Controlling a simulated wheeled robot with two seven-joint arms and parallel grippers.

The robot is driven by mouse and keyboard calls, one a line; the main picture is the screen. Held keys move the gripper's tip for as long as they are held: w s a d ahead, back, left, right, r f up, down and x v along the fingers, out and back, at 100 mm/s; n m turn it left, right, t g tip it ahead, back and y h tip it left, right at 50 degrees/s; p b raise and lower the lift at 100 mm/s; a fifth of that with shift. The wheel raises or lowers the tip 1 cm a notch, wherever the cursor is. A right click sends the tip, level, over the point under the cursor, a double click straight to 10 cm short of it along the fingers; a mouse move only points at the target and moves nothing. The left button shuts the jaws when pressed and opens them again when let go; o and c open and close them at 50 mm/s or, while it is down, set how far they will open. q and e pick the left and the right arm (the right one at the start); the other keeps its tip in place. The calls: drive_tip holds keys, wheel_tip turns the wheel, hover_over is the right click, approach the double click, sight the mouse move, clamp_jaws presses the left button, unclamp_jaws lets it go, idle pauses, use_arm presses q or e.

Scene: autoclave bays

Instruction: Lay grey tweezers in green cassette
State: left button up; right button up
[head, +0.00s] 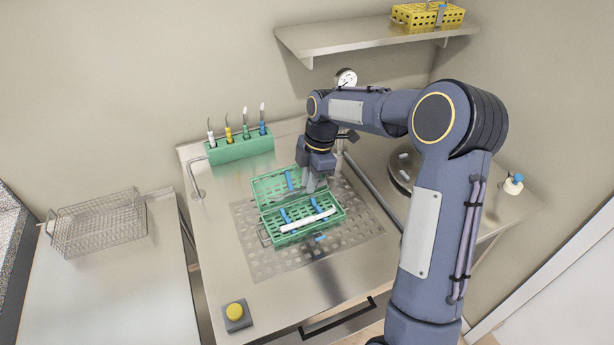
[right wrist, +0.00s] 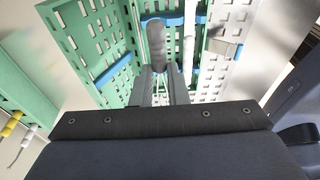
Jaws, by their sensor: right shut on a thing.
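The green cassette (head: 339,213) stands open on the perforated plate, its lid (head: 262,183) tipped back toward the wall. A white bar-shaped instrument (head: 308,220) lies across its base among blue holders. My right gripper (head: 314,184) is over the back part of the cassette, pointing down. It is shut on the grey tweezers, whose rounded grey end (right wrist: 157,45) shows between the fingers in the right wrist view. In the head view the tweezers look like a grey strip by the fingertips, above the cassette. I cannot tell whether they touch it. My left gripper is out of view.
A green rack (head: 240,149) with several colour-handled tools stands behind left. A wire basket (head: 97,224) is at far left, a yellow button (head: 235,312) at the front. A shelf (head: 370,38) with a yellow cassette (head: 427,14) hangs above. A blue-capped bottle (head: 513,184) is at right.

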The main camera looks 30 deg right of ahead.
drive_tip(key=shift+w+d, duration=0.1)
drive_tip(key=shift+w, duration=0.05)
drive_tip(key=shift+f, duration=0.35)
drive_tip(key=shift+f+b, duration=2.35)
drive_tip(key=shift+f, duration=0.6)
drive_tip(key=o, duration=0.8)
drive_tip(key=shift+o, duration=0.2)
drive_tip(key=shift+r, duration=0.1)
drive_tip(key=shift+r+p, duration=2.55)
drive_tip(key=shift+r, duration=0.9)
